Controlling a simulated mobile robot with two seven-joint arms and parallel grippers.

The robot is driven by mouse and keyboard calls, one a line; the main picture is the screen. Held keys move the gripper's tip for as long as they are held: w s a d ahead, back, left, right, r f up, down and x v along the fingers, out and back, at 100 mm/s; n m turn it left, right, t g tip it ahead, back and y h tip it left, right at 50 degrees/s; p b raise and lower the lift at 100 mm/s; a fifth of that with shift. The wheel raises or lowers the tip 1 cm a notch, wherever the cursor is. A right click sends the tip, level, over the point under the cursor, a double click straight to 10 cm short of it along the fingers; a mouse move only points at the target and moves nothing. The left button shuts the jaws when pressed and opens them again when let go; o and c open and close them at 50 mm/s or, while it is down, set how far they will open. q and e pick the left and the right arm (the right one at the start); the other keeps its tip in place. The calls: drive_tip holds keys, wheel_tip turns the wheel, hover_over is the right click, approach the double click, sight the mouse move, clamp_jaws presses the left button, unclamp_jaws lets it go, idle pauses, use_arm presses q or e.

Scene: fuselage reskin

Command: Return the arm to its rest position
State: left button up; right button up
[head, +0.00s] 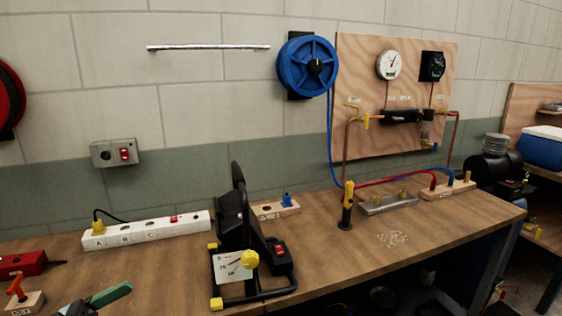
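Neither of my grippers shows clearly in the head view, and no arm link of mine can be made out over the workbench (330,255). At the lower left, a green-handled item (110,295) with a dark end is cut off by the bottom edge. I cannot tell what it is or whether anything holds it.
A black work lamp on a stand (238,225) rises mid-bench. A white power strip (145,232), a yellow-black tool (347,205) standing upright and a metal tray (388,204) are on the bench. A plywood gauge board (360,70) and blue hose reel (306,64) hang behind.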

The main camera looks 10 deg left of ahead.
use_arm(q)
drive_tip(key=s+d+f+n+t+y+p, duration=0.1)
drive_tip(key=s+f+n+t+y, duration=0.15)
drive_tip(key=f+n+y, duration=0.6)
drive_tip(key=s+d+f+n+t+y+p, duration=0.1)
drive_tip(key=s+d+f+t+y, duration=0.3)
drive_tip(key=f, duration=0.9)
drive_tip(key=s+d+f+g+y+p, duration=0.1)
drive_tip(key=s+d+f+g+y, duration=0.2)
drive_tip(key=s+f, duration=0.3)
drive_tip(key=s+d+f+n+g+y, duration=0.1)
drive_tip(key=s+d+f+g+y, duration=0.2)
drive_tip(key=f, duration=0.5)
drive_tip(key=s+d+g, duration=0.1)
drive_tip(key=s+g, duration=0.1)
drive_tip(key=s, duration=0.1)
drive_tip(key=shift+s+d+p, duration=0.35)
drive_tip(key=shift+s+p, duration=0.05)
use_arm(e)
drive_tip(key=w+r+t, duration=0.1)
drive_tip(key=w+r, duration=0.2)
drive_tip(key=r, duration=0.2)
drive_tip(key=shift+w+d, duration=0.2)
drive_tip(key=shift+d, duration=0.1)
